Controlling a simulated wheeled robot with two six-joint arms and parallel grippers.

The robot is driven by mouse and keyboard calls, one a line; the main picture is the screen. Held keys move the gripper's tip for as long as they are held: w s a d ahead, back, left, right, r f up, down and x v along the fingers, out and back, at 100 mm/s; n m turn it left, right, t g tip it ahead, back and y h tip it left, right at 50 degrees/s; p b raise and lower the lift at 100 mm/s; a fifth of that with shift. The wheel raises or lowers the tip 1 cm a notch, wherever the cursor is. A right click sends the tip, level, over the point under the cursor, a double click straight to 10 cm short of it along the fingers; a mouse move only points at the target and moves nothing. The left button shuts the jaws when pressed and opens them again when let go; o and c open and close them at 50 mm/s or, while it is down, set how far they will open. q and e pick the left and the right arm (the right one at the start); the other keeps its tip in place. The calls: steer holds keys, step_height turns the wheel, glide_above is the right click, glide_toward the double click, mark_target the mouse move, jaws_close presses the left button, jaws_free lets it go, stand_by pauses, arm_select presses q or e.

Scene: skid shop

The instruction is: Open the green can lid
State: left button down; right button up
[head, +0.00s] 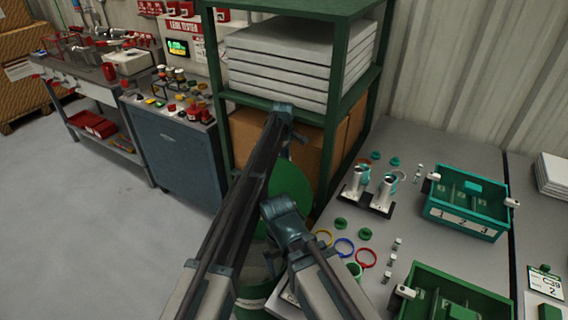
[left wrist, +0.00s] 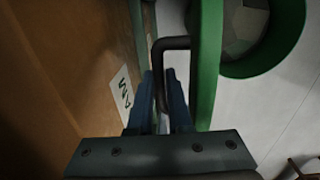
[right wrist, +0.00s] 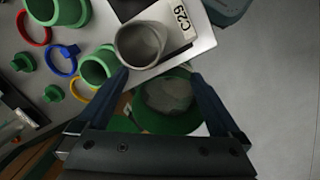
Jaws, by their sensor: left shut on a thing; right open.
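The green can lid (head: 291,186) stands tilted up at the back of the green can (head: 250,300) in the head view, partly behind my arms. In the left wrist view the lid (left wrist: 208,65) is edge-on, with a dark bar handle (left wrist: 167,43). My left gripper (left wrist: 165,78) is shut on this handle. The can's green rim (left wrist: 293,50) shows beside the lid, around a grey interior. My right gripper (right wrist: 159,75) is open and empty, with the can (right wrist: 168,95) in view between and beyond its fingers.
A grey cup (right wrist: 140,45) stands at the corner of the grey table (head: 405,160), close to my right fingers. Colored rings, green parts and teal (head: 468,202) and green bins (head: 455,292) cover the table. A green shelf rack (head: 300,112) stands behind the can. Floor is clear at left.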

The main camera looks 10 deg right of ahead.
arm_select(q)
steer(key=shift+w+d, duration=0.15)
steer(key=shift+w, duration=0.2)
steer(key=c, duration=0.8)
jaws_free()
steer(key=shift+f, duration=0.1)
steer(key=shift+c, duration=0.2)
arm_select(e)
steer(key=shift+w, duration=0.1)
arm_select(q)
steer(key=shift+s+r+p, duration=0.15)
steer(key=shift+r+p, duration=0.7)
step_height(320, 180, up, 12)
steer(key=p, duration=1.2)
steer(key=shift+s+a, duration=0.2)
steer(key=shift+s, duration=0.05)
arm_select(e)
step_height(320, 180, up, 14)
steer(key=shift+f, duration=0.15)
